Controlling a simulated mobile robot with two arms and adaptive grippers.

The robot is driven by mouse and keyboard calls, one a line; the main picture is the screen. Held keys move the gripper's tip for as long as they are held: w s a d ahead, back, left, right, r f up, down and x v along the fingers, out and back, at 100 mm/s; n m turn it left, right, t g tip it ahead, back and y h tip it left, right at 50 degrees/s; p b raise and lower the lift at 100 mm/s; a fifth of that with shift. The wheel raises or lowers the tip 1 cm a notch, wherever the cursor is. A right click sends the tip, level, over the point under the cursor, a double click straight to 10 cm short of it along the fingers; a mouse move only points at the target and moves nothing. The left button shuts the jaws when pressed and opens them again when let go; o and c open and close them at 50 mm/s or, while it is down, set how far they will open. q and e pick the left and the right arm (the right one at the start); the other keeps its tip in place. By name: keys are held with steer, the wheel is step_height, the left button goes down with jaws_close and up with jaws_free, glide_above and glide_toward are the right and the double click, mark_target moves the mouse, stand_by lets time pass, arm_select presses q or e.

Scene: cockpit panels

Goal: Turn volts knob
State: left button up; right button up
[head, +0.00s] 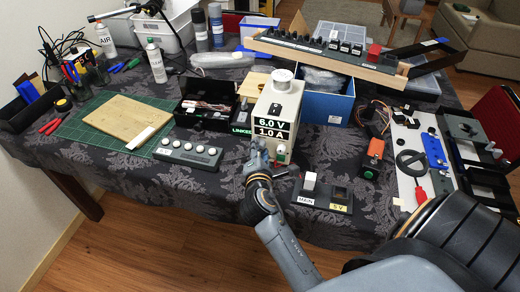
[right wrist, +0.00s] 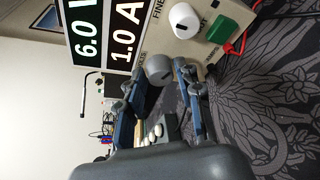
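The white power supply (head: 291,98) stands upright near the front middle of the table, its display (head: 272,128) reading 6.0 V and 1.0 A. My right gripper (head: 258,150) is at the lower left of its front face. In the right wrist view, the two fingers of my right gripper (right wrist: 160,82) are spread, with a round grey knob (right wrist: 159,68) between their tips. I cannot tell whether they touch it. A white knob (right wrist: 184,20) is apart from the fingers. My left gripper is out of view.
A button box (head: 188,153) and a black case (head: 207,103) are left of the supply. A MAIN switch box (head: 310,190) sits to its right at the table's front. A red lead (right wrist: 236,46) hangs beside a green block (right wrist: 222,30). A blue bin (head: 328,106) stands behind.

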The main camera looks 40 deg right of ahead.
jaws_close()
steer(key=shift+m+t+b, duration=0.4)
steer(key=shift+m, duration=0.4)
steer(key=o, duration=0.6)
jaws_free()
